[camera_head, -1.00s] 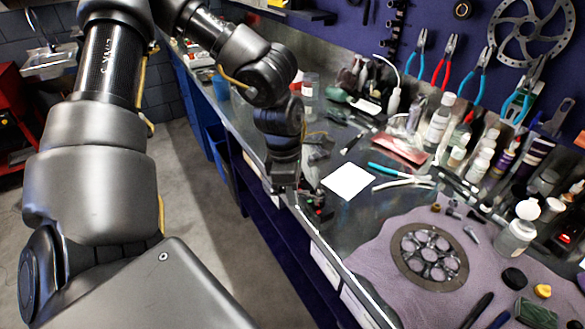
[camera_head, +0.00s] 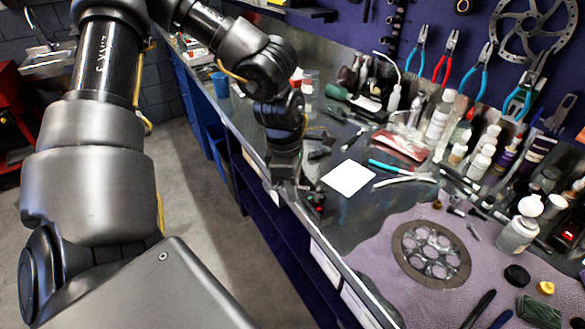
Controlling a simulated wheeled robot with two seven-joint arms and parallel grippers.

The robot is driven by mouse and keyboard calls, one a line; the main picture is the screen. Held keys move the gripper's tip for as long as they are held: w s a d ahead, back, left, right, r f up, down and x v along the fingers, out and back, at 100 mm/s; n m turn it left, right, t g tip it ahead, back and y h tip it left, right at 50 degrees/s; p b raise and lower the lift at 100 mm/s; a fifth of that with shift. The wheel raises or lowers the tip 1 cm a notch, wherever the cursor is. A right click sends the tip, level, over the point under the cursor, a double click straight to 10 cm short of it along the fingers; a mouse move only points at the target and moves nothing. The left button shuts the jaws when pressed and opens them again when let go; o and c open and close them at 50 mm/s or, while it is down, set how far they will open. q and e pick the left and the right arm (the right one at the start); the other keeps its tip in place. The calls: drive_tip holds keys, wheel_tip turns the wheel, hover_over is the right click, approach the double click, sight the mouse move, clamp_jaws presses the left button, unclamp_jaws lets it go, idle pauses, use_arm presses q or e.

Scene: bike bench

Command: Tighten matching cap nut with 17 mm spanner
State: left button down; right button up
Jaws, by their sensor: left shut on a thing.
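My left gripper (camera_head: 288,194) points down at the front edge of the bench, left of a white sheet. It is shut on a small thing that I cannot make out. A small dark object with red parts (camera_head: 317,207) is right beside its fingertips, and I cannot tell whether they touch. I cannot pick out the 17 mm spanner or the cap nut for certain. My right gripper is not in view.
A round metal disc with holes (camera_head: 431,254) lies on a purple cloth (camera_head: 400,304). Several bottles (camera_head: 437,120) stand at the back. Open floor (camera_head: 215,230) lies left of the bench.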

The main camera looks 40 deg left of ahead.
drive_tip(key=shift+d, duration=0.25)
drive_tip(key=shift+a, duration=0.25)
use_arm(q)
drive_tip(key=shift+w+m+b, duration=0.15)
drive_tip(key=shift+m+b, duration=0.15)
drive_tip(key=shift+b, duration=0.1)
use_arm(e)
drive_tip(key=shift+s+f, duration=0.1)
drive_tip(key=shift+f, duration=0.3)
use_arm(q)
drive_tip(key=shift+a, duration=0.1)
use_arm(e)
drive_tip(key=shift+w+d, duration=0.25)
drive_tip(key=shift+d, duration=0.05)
use_arm(q)
drive_tip(key=shift+w+m+b, duration=0.2)
drive_tip(key=shift+m+b, duration=0.25)
drive_tip(key=shift+m, duration=0.05)
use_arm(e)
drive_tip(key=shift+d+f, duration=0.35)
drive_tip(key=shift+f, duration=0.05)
use_arm(q)
drive_tip(key=shift+a, duration=0.1)
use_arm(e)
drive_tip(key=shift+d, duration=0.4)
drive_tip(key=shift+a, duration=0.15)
